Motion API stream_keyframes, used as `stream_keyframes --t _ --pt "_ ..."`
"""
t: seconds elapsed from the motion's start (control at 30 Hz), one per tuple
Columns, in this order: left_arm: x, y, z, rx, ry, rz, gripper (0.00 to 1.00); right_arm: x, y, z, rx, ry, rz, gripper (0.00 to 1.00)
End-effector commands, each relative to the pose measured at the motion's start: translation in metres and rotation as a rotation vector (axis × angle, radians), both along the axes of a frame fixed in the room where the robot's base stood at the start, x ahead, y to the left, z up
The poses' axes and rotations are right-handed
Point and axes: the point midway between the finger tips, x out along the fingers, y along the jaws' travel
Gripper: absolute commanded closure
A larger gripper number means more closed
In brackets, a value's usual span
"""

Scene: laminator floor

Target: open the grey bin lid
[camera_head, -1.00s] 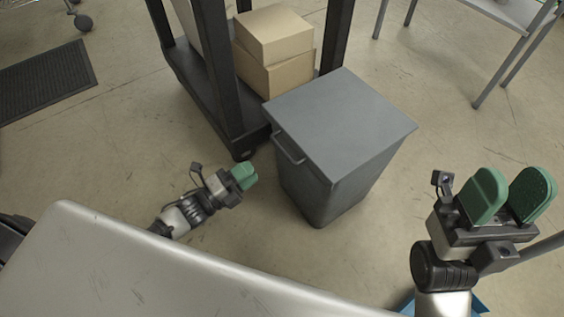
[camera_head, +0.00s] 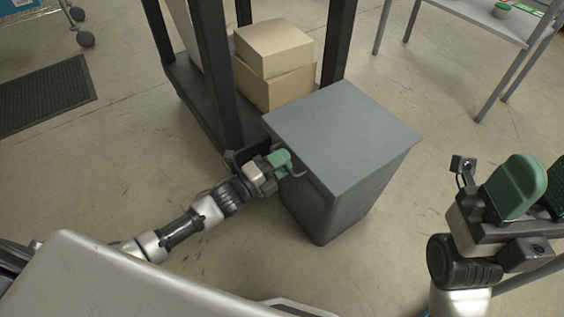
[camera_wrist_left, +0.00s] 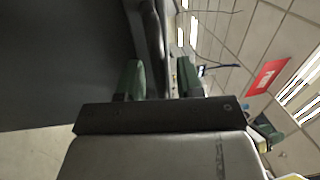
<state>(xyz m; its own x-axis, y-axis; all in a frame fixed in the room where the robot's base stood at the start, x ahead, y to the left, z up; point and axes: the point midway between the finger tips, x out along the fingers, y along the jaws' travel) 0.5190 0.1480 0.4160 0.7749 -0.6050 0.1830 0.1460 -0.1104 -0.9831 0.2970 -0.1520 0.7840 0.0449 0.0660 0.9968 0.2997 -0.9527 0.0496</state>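The grey bin (camera_head: 335,205) stands on the floor with its flat grey lid (camera_head: 345,130) down and closed. The lid's bar handle (camera_head: 299,174) is on its left front edge, partly hidden by my left gripper (camera_head: 283,161). In the left wrist view, the green fingers of the left gripper (camera_wrist_left: 160,80) are apart, with a dark bar, which looks like the handle (camera_wrist_left: 154,38), between them. I cannot tell whether either finger touches it. My right gripper (camera_head: 540,190) is open and empty at the right, away from the bin.
A black-framed cart (camera_head: 215,80) stands just behind and left of the bin, with cardboard boxes (camera_head: 275,65) on it. A grey table (camera_head: 510,20) is at the back right. A black mat (camera_head: 45,95) lies at the left. The floor right of the bin is open.

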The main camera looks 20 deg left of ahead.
Motion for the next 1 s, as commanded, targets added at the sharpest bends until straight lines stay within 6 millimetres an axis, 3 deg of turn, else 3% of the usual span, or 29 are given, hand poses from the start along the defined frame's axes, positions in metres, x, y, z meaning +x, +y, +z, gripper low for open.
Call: stream_keyframes --t 0.1,0.33,0.93,1.0 --pt "0.0 0.0 0.0 0.0 0.0 0.0 0.65 0.0 0.0 0.0 0.0 0.0 0.0 0.57" --pt "0.0 0.0 0.0 -0.001 0.001 0.0 1.0 0.0 0.0 0.0 0.0 0.0 0.0 0.57" --pt "0.0 0.0 0.008 0.01 0.014 0.0 1.0 -0.002 -0.001 0.005 0.006 0.009 0.001 0.57" --pt "-0.001 0.0 0.012 0.013 0.02 0.0 1.0 -0.003 -0.001 -0.002 0.004 0.041 0.001 0.57"
